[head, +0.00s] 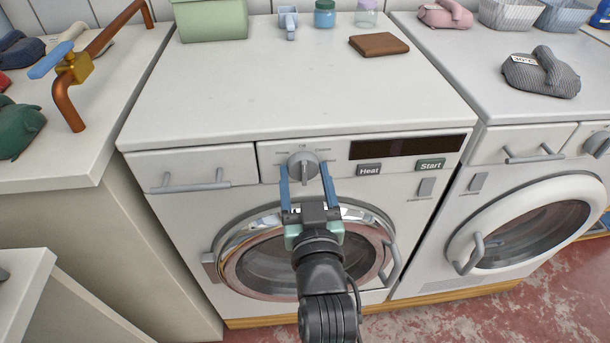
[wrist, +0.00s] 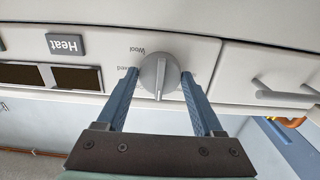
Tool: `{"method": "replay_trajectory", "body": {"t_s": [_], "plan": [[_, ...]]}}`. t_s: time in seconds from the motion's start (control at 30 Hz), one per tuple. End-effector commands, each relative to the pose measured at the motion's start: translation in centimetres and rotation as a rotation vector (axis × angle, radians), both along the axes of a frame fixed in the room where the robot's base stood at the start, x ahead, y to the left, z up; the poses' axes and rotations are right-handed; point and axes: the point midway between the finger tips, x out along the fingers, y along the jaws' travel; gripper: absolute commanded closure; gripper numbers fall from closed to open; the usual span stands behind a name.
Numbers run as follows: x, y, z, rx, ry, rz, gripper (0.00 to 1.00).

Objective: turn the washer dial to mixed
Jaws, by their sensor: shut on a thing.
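The washer dial (head: 303,162) is a round grey knob with a raised grip bar, on the front panel of the middle washer. It also shows in the wrist view (wrist: 159,76), where its bar runs nearly up and down the picture. My gripper (head: 304,170) has its two blue fingers on either side of the dial, shut on it. In the wrist view, the label "Wool" (wrist: 137,50) shows upside down beside the dial. Another label is partly hidden by a finger, and the marks on the far side are too small to read.
Right of the dial are the Heat button (head: 369,170), the Start button (head: 430,164) and a dark display (head: 405,147). A drawer handle (head: 190,186) juts out at left. The round door (head: 300,260) is below. A brown wallet-like item (head: 379,44) lies on top.

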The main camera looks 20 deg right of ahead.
Motion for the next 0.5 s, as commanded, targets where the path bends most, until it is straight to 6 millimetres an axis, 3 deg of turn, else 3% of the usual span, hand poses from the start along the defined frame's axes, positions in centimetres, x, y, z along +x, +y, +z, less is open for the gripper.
{"method": "replay_trajectory", "body": {"t_s": [0.03,0.17,0.5], "plan": [[-0.01,0.0,0.0,0.0,0.0,0.0,0.63],[-0.02,0.01,0.0,0.0,0.0,0.0,0.86],[-0.02,-0.01,0.12,0.048,-0.014,0.0,0.87]]}}
